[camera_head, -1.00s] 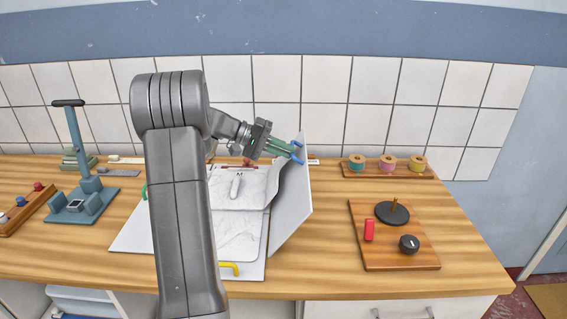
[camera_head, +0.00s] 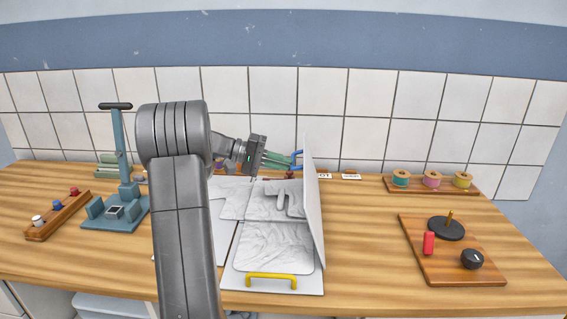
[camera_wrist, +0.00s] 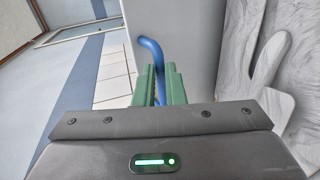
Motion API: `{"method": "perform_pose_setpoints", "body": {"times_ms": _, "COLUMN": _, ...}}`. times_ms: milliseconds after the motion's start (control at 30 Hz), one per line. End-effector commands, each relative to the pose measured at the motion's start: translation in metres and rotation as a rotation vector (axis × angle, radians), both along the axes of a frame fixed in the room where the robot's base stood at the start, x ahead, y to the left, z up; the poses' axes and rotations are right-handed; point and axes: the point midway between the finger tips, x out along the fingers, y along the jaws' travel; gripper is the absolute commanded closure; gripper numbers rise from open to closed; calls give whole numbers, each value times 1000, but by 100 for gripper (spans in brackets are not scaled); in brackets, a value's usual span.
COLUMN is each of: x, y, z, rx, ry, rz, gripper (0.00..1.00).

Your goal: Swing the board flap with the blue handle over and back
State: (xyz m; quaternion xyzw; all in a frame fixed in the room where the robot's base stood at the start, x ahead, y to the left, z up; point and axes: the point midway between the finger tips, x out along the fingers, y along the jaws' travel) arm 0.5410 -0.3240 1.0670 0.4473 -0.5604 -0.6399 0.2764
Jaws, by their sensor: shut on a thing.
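The white board flap (camera_head: 314,200) stands nearly upright at the right side of the folding board. Its blue handle (camera_head: 298,155) is at the flap's upper part. My gripper (camera_head: 290,160) is shut on the blue handle, coming from the left. In the wrist view the blue handle (camera_wrist: 150,52) curves up between the green fingers (camera_wrist: 158,86), with the grey flap face (camera_wrist: 190,40) behind it. A wrinkled white cloth (camera_head: 272,245) lies on the board. The board's left part is hidden behind my arm.
A yellow handle (camera_head: 271,276) is at the board's front. A wooden plate (camera_head: 450,265) with a black disc and knob is to the right. A spool rack (camera_head: 432,186) stands at the back right. A blue-grey press (camera_head: 118,200) and peg rack (camera_head: 58,215) are to the left.

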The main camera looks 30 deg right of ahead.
Motion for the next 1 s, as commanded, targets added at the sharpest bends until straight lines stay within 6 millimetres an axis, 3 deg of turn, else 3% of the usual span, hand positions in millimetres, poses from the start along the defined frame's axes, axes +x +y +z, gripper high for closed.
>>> {"method": "perform_pose_setpoints", "body": {"times_ms": 33, "x": -6, "y": -3, "z": -26, "rx": 35, "ry": 19, "rz": -18, "gripper": 100}}
{"method": "perform_pose_setpoints", "body": {"times_ms": 700, "x": -4, "y": 0, "z": -32, "rx": 34, "ry": 18, "rz": -20, "gripper": 100}}
{"method": "perform_pose_setpoints", "body": {"times_ms": 733, "x": -4, "y": 0, "z": -32, "rx": 34, "ry": 18, "rz": -20, "gripper": 75}}
{"method": "perform_pose_setpoints", "body": {"times_ms": 767, "x": -4, "y": 0, "z": -31, "rx": 33, "ry": 19, "rz": -19, "gripper": 69}}
{"method": "perform_pose_setpoints", "body": {"times_ms": 1000, "x": -3, "y": 1, "z": -30, "rx": 34, "ry": 19, "rz": -16, "gripper": 68}}
